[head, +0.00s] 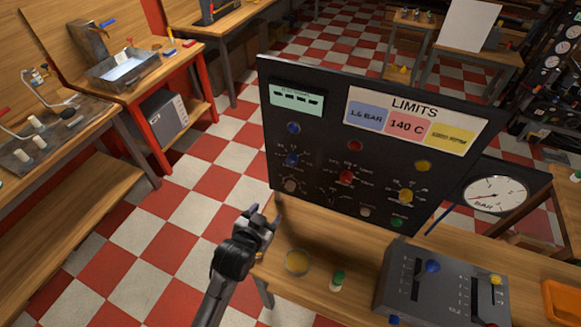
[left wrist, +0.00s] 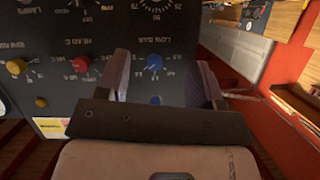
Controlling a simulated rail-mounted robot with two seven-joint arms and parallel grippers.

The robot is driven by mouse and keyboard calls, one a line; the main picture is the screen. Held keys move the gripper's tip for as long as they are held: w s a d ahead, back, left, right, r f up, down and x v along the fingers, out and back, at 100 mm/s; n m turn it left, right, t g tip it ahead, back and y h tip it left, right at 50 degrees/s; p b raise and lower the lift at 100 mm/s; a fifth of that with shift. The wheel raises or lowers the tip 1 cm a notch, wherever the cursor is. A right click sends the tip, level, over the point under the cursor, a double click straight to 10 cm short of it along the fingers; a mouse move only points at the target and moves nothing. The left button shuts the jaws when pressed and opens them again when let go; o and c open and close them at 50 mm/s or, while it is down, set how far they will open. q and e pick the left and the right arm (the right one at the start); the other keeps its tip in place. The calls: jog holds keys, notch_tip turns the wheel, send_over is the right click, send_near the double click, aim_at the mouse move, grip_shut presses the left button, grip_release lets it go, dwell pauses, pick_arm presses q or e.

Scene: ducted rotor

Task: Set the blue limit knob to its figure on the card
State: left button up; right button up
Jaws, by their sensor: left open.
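The blue limit knob (head: 291,159) sits in a printed dial at the left of the black panel (head: 335,205), below a round blue part (head: 293,128). In the upside-down left wrist view the blue knob (left wrist: 154,62) shows between my fingers, over small marks; its exact setting is too small to read. The LIMITS card (head: 414,118) has a blue field reading 1.5 BAR, a pink field reading 140 C and a yellow field I cannot read. My left gripper (head: 266,212) is open and empty, apart from the knob, below and left of the panel. My right gripper is not in view.
A red knob (head: 346,177) and a yellow knob (head: 406,195) sit to the right on the panel. A gauge (head: 495,195) stands right of it.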

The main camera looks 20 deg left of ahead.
aim_at(291, 162)
pick_arm(q)
notch_tip(291, 162, up, 5)
jog(key=w+m+t, duration=0.2)
jog(key=t, duration=0.2)
jog(key=shift+h, duration=0.4)
jog(key=w, duration=0.4)
jog(key=w+d, duration=0.1)
jog(key=w, duration=0.8)
jog(key=shift+w+d, duration=0.15)
jog(key=shift+w, duration=0.05)
jog(key=shift+c, duration=0.2)
jog(key=shift+n, duration=0.3)
jog(key=c, duration=0.9)
